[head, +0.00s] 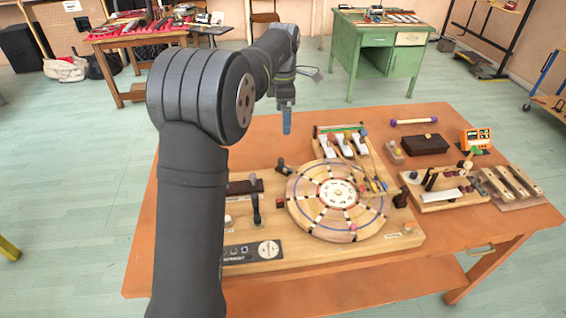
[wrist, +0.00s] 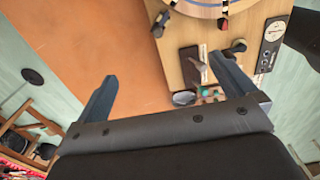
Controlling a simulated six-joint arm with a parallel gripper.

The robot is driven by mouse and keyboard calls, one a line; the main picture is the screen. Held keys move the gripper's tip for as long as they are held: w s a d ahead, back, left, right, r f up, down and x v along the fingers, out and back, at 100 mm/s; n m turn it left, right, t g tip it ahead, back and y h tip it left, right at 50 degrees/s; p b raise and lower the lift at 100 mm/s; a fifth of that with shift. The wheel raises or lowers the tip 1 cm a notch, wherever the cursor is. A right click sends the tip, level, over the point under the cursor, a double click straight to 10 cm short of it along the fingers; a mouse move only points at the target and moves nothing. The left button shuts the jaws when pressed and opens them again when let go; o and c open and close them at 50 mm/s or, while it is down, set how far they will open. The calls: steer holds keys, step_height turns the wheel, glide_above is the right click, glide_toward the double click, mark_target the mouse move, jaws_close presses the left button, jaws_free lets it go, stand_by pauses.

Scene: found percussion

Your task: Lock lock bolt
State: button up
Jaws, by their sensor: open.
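My gripper (wrist: 163,69) is open and empty; its two blue-grey fingers are wide apart in the wrist view. In the head view one blue finger (head: 287,121) hangs above the back edge of the orange table, apart from everything. I cannot tell for sure which part is the lock bolt. A dark brown bar (head: 243,187) lies at the left of the wooden board (head: 380,243), partly behind my arm, with an upright dark lever (head: 256,206) beside it. In the wrist view a brown piece with metal (wrist: 197,66) on the board shows near the right finger.
A round wooden disc (head: 337,194) with small pegs fills the board's middle. Behind it are white keys with mallets (head: 344,140). A dark box (head: 425,144), an orange device (head: 476,139) and wooden bars (head: 510,184) stand at right. The table's back left is bare.

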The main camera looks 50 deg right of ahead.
steer(key=shift+r, duration=0.6)
steer(key=shift+c, duration=0.2)
